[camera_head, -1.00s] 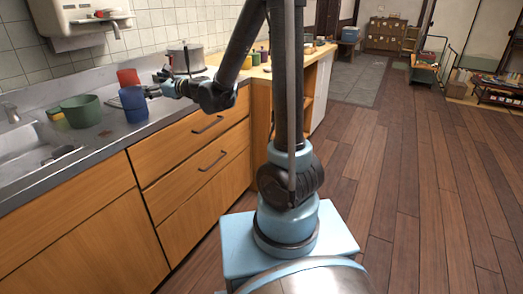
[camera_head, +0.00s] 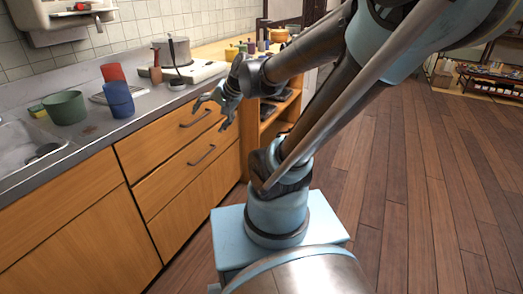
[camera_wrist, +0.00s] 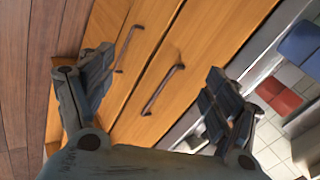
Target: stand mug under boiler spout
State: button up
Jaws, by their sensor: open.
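A blue mug (camera_head: 118,99) stands upright on the grey counter, with a red cup (camera_head: 112,72) behind it and a wide green mug (camera_head: 65,107) to its left. Which one the task means, I cannot tell. The white boiler (camera_head: 62,18) hangs on the tiled wall; what looks like its spout (camera_head: 100,22) is at its lower right. My gripper (camera_head: 211,112) is open and empty in front of the drawers, right of the mugs and clear of the counter. In the wrist view, the blue mug (camera_wrist: 301,42) and red cup (camera_wrist: 279,96) show at the right, beyond the fingers.
A sink (camera_head: 28,146) is at the left of the counter. A lidded pot (camera_head: 174,50) stands on a white hob behind the mugs. Two drawer handles (camera_head: 201,155) face my gripper. Several small cups stand on the shelf unit farther back. The wooden floor (camera_head: 420,200) at right is clear.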

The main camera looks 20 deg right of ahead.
jog(key=s+d+f+n+g+h, duration=0.1)
jog(key=s+d+f+n+h, duration=0.1)
jog(key=s+d, duration=0.5)
jog(key=s+d+f+n+g+h, duration=0.2)
jog(key=s+d+f+n+h, duration=0.1)
jog(key=s+d, duration=0.4)
notch_tip(320, 180, down, 2)
jog(key=shift+d+f+h, duration=0.25)
jog(key=shift+d+h, duration=0.25)
jog(key=shift+d, duration=0.05)
jog(key=shift+w+f, duration=0.2)
jog(key=shift+w, duration=0.3)
jog(key=shift+c, duration=0.6)
